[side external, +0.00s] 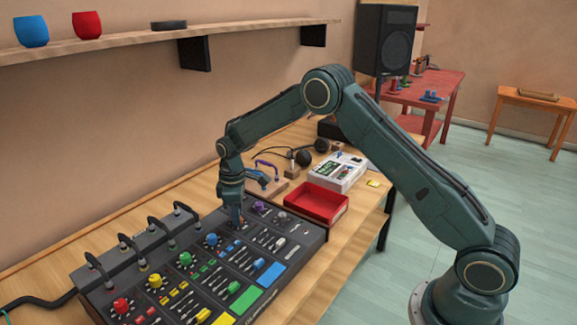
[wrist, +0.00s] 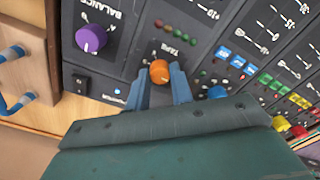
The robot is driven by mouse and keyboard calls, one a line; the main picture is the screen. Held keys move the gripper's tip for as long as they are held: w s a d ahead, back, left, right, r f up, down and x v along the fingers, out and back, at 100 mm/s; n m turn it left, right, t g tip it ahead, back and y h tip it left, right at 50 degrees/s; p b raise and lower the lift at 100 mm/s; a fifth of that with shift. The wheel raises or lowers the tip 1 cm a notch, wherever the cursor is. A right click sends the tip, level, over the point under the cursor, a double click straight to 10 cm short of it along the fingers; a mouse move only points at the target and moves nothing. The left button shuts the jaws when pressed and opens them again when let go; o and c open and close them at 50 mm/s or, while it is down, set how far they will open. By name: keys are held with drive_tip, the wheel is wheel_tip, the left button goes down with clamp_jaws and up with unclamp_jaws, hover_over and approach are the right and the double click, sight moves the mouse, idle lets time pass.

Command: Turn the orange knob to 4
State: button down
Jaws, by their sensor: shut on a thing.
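The orange knob (wrist: 159,72) shows in the wrist view on the black mixer panel, below a label that reads "TAPE" and a row of small lights. My gripper (wrist: 160,82) has its two blue-grey fingers on either side of this knob and is shut on it. In the side external view my gripper (side external: 237,217) points down at the far part of the mixer (side external: 310,240), and the orange knob is hidden there. I cannot read any number scale around the knob, so its setting cannot be told.
A purple knob (wrist: 91,38) marked "BALANCE" and a black switch (wrist: 80,83) sit left of the orange knob. A blue knob (wrist: 217,92) is close on the right. Cables (side external: 100,268) rise along the mixer's back edge. A red tray (side external: 316,203) stands beyond the mixer.

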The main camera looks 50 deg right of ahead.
drive_tip(key=m, duration=1.4)
drive_tip(key=shift+m, duration=0.3)
drive_tip(key=m, duration=1.1)
drive_tip(key=c, duration=1.2)
unclamp_jaws()
drive_tip(key=shift+c, duration=0.2)
drive_tip(key=shift+r, duration=0.15)
